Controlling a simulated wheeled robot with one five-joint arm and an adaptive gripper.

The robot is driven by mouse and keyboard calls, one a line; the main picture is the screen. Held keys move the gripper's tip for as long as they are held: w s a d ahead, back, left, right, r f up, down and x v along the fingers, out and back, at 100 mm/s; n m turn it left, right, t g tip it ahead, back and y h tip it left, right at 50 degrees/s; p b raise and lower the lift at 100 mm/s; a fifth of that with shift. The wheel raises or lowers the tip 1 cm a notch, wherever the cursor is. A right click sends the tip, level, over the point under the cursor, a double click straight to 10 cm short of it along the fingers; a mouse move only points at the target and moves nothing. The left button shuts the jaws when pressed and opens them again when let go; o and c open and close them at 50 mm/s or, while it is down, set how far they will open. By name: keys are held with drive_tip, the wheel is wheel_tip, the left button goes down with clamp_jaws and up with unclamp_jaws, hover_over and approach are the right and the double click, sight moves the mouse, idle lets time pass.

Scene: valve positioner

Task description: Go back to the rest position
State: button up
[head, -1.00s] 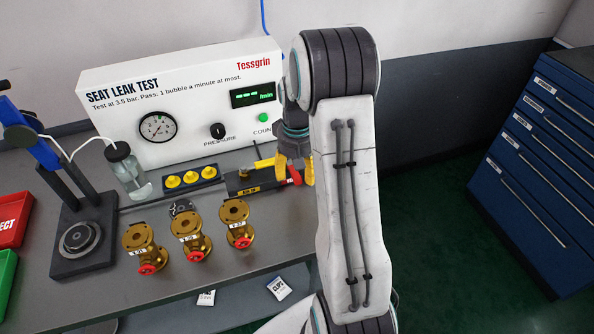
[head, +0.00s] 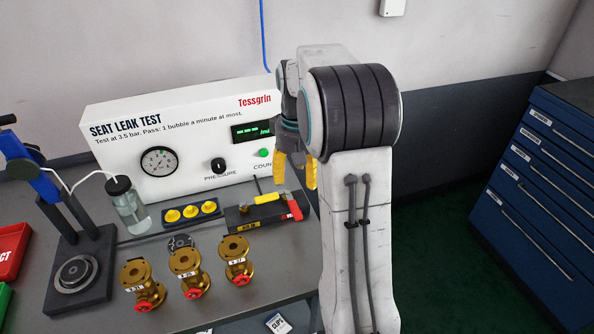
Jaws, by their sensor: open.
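My gripper (head: 296,185) has yellow fingers and hangs open and empty beside the right end of the seat leak test panel (head: 180,135). Its fingers point down, near a dark fixture block (head: 250,216) that carries a yellow part (head: 268,200) and a red-ended handle (head: 291,205). It appears apart from them, but the exact gap cannot be judged. Three brass valves with red knobs stand in a row on the bench: a left one (head: 141,281), a middle one (head: 187,268) and a right one (head: 236,256).
A tray of yellow caps (head: 191,212), a water bottle (head: 126,205) and a blue-and-black press stand (head: 79,268) occupy the grey bench (head: 215,305). A red bin (head: 12,248) lies at far left. A blue drawer cabinet (head: 535,190) stands right, with open floor (head: 440,240) before it.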

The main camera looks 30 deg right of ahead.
drive_tip(key=shift+r, duration=0.45)
idle(0.4)
drive_tip(key=shift+m, duration=0.5)
drive_tip(key=s+f, duration=0.1)
drive_tip(key=f, duration=0.2)
drive_tip(key=s+a+f, duration=0.1)
drive_tip(key=shift+s+f, duration=0.2)
drive_tip(key=shift+s, duration=0.1)
drive_tip(key=s+a+r+n+p, duration=0.1)
drive_tip(key=s+a+r, duration=0.1)
drive_tip(key=s+a, duration=0.45)
drive_tip(key=s+a+r+n, duration=0.15)
drive_tip(key=s+a, duration=0.25)
drive_tip(key=s, duration=0.5)
drive_tip(key=s+a+r+n+t+p, duration=0.1)
drive_tip(key=a+r+t, duration=0.2)
drive_tip(key=r, duration=0.2)
drive_tip(key=shift+s+a, duration=0.2)
drive_tip(key=shift+a, duration=0.1)
